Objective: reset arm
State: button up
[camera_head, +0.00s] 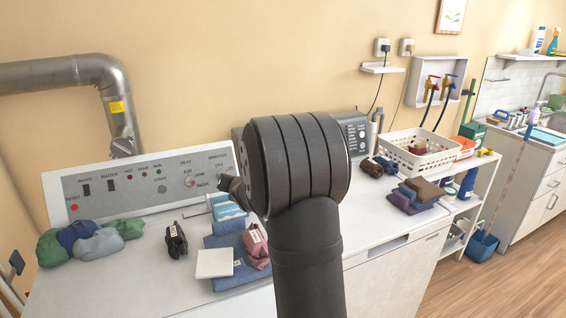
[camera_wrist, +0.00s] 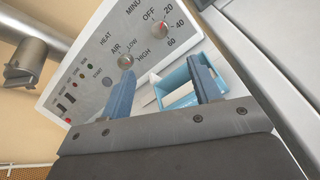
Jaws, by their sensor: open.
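My gripper (camera_wrist: 162,74) is open in the wrist view, its two blue-grey fingers spread apart. Nothing is clasped between them. A light blue open-sided item (camera_wrist: 178,92) shows beyond and between the fingers, apparently standing on the machine top. In the head view my dark arm rises in the middle of the picture and hides most of the gripper, with only a small part (camera_head: 230,184) showing at its left. The control panel (camera_wrist: 128,45) with dials and buttons lies close ahead of the fingers; it also shows in the head view (camera_head: 140,187).
Green and blue cloth bundles (camera_head: 92,240), a black item (camera_head: 175,240), a white square (camera_head: 214,263) and a folded blue towel (camera_head: 232,272) lie on the left machine. Folded cloths (camera_head: 416,195) and a white basket (camera_head: 432,163) stand right. A metal duct (camera_head: 60,73) is at left.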

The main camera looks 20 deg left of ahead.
jog(key=x, duration=1.7)
jog(key=shift+a+f, duration=0.1)
jog(key=v, duration=1.7)
jog(key=x, duration=1.7)
jog(key=shift+f, duration=0.1)
jog(key=shift+w+a, duration=0.1)
jog(key=shift+w, duration=0.05)
jog(key=n, duration=0.4)
jog(key=n+g, duration=0.1)
jog(key=n, duration=0.3)
jog(key=shift+y, duration=0.4)
jog(key=shift+s+d+r, duration=0.3)
jog(key=shift+s+d, duration=0.05)
jog(key=shift+d, duration=0.05)
